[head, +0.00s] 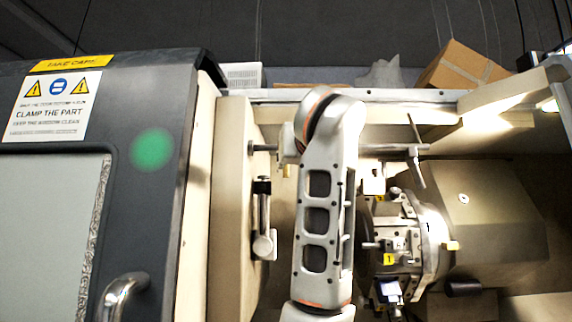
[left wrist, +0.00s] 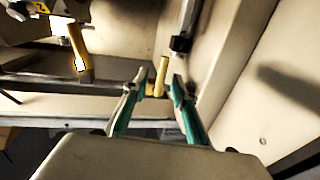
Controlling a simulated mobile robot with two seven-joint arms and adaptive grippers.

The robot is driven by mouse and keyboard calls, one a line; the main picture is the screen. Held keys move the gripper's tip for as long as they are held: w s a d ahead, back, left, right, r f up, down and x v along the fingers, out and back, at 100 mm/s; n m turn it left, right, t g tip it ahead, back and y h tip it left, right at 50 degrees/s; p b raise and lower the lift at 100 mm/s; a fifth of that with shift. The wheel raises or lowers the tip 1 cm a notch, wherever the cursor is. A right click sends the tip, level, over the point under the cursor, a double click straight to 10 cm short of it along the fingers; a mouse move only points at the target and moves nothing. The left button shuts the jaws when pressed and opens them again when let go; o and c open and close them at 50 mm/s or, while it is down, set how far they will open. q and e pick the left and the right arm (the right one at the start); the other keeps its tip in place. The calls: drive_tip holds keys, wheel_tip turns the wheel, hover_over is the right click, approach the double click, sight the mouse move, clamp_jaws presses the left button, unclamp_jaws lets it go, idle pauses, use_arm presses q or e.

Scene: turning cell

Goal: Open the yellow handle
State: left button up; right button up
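The yellow handle (left wrist: 161,76) shows in the left wrist view as a short yellow bar. It stands between the tips of my left gripper (left wrist: 160,84), whose green-padded fingers are apart on either side of it. I see no clear grip on the handle, and cannot tell whether one finger touches it. In the head view my arm fills the middle of the machine opening; its gripper and the yellow handle cannot be made out there. A second, orange-yellow bar (left wrist: 78,47) is at the upper left of the wrist view. My right gripper is not in view.
In the head view, a grey machine door (head: 150,225) with a metal pull handle (head: 122,292) is at left. A grey lever (head: 264,245) is left of my arm. A turret with tool holders (head: 405,240) is close on the right. A cardboard box (head: 462,67) stands behind.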

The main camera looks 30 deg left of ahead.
use_arm(q)
drive_tip(key=p+x, duration=0.1)
drive_tip(key=x, duration=0.2)
drive_tip(key=r+p+x, duration=0.1)
drive_tip(key=x, duration=0.3)
drive_tip(key=shift+s+a+r, duration=0.2)
drive_tip(key=shift+a+r, duration=0.05)
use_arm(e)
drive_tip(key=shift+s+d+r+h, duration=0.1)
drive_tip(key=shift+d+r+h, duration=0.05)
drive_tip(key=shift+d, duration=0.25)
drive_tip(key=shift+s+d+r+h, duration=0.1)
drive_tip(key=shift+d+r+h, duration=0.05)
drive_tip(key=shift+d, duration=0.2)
use_arm(q)
clamp_jaws()
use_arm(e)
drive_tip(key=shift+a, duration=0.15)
